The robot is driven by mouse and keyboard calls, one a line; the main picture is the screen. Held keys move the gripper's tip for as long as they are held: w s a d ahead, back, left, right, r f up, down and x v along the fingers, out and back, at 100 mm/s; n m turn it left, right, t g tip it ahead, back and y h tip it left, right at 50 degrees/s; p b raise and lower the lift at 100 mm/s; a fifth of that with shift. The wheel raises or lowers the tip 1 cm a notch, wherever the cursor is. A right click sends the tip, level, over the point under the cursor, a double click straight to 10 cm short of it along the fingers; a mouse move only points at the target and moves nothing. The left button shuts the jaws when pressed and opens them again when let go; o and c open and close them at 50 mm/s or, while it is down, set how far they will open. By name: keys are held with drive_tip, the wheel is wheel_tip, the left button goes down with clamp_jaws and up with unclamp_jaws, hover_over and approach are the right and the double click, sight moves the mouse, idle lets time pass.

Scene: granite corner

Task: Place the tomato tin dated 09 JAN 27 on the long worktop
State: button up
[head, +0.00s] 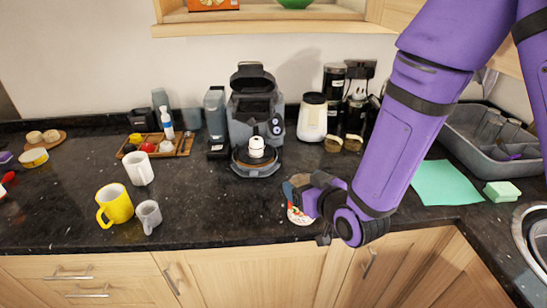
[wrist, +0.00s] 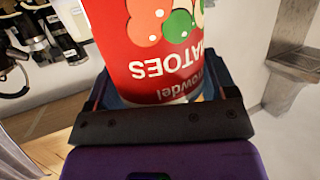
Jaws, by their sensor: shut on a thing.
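My gripper (head: 304,192) is shut on a tomato tin and is at the front part of the dark worktop (head: 220,215), right of centre in the head view. In the wrist view the tin (wrist: 160,50) is red with painted tomatoes and the letters "TOES" upside down, between the jaws. In the head view only a small pale and red part of the tin (head: 299,216) shows below my gripper, close to the worktop's front edge. I cannot tell if it touches the worktop. No date is readable.
A coffee machine (head: 255,120) stands behind my gripper. A yellow mug (head: 117,205), white mug (head: 139,170) and grey cup (head: 149,216) stand left. A green cloth (head: 445,183), sponge (head: 502,191) and grey dish rack (head: 465,130) are right. Worktop between grey cup and gripper is clear.

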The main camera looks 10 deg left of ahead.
drive_tip(key=w+d+f, duration=0.2)
drive_tip(key=w, duration=0.5)
drive_tip(key=w+d+f, duration=0.1)
drive_tip(key=w+f, duration=0.2)
drive_tip(key=w, duration=0.5)
drive_tip(key=shift+w+d, duration=0.3)
drive_tip(key=shift+d, duration=0.05)
drive_tip(key=shift+f, duration=0.1)
drive_tip(key=o, duration=1.3)
drive_tip(key=v, duration=0.7)
drive_tip(key=shift+s+d, duration=0.1)
drive_tip(key=shift+s, duration=0.15)
